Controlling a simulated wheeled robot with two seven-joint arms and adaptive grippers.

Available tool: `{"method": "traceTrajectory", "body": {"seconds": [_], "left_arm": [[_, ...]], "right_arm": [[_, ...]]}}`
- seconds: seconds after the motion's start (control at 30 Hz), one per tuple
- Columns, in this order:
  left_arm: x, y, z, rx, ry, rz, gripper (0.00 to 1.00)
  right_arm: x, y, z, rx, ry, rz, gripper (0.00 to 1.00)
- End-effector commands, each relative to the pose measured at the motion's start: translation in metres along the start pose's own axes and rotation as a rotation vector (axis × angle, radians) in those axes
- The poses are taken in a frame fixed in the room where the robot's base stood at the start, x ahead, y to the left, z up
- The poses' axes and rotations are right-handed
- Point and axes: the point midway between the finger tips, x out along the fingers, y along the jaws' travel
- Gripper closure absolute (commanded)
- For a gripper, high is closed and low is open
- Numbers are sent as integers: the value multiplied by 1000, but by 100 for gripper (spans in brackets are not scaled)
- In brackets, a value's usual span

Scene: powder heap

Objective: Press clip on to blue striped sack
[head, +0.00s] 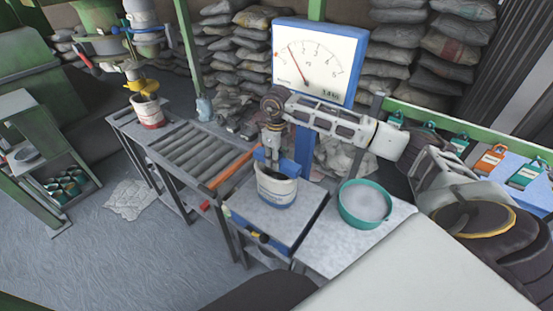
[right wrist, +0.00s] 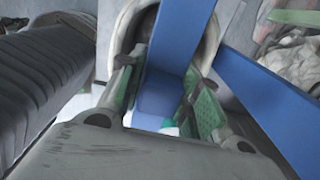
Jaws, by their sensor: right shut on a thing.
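The white sack with a blue stripe (head: 276,193) stands upright on the scale platform. Its pale rim also shows in the right wrist view (right wrist: 212,35), around a dark opening. My right gripper (head: 272,153) comes down from above the sack. Its green-padded fingers are shut on a blue clip (head: 289,170), which shows between them in the right wrist view (right wrist: 172,50). The clip is at the sack's mouth; I cannot tell whether it grips the sack's edge. My left gripper is not in view.
The dial (head: 318,60) stands behind on a blue post (head: 304,148). A roller conveyor (head: 200,157) is left of the scale. A green bowl (head: 345,212) of pale powder is on the right table. A red-striped sack (head: 149,116) is at the far left. Orange (head: 490,159) and teal clips hang at right.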

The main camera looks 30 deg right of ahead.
Motion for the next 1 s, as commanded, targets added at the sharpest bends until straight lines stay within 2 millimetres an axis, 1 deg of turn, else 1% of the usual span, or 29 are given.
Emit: {"method": "traceTrajectory", "body": {"seconds": [0.97,1.0], "left_arm": [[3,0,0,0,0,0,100],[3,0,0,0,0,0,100]], "right_arm": [[2,0,0,0,0,0,90],[2,0,0,0,0,0,64]]}}
